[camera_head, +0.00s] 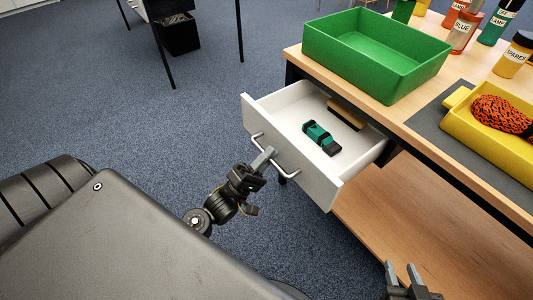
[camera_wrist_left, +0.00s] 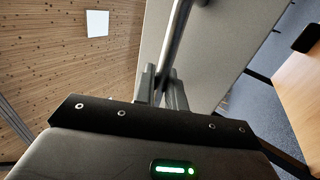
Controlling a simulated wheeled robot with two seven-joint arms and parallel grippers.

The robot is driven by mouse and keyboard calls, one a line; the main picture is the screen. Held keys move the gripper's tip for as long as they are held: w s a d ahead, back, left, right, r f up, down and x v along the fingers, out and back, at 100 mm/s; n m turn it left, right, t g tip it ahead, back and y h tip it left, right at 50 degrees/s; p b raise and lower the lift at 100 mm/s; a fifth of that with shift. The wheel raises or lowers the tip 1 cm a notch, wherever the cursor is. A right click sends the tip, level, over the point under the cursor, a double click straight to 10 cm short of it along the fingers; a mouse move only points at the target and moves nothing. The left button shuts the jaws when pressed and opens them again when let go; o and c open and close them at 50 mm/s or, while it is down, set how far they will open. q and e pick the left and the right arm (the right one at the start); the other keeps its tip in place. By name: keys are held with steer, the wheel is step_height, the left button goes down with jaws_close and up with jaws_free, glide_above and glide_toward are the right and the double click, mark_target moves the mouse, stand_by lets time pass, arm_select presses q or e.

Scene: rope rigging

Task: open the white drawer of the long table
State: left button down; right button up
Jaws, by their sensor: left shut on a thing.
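The white drawer (camera_head: 292,139) of the long table (camera_head: 415,112) stands pulled well out. Its inside is in plain sight and holds a green and black tool (camera_head: 321,137) and a brown block-shaped thing (camera_head: 346,113). A metal bar handle (camera_head: 287,168) runs along its front. My left gripper (camera_head: 265,158) is at the handle, shut on it. In the left wrist view the handle (camera_wrist_left: 182,35) passes between the fingers, with the drawer front behind it. My right gripper (camera_head: 402,275) is at the bottom edge, low and apart from the drawer. Its two fingers stand apart with nothing seen between them.
A green bin (camera_head: 375,50) stands on the table above the drawer. A yellow tray (camera_head: 490,140) with orange rope (camera_head: 502,114) and several labelled bottles are on the tabletop. A wooden lower shelf (camera_head: 400,215) lies below. Carpeted floor left of the drawer is clear.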

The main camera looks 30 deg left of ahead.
arm_select(q)
steer(key=c, duration=1.8)
jaws_free()
steer(key=shift+s+f, duration=0.1)
steer(key=v, duration=1)
steer(key=shift+s+a+f, duration=0.15)
steer(key=shift+s, duration=0.1)
arm_select(e)
steer(key=shift+w+a+r+t, duration=0.3)
steer(key=shift+a+r, duration=0.15)
steer(key=shift+r, duration=0.15)
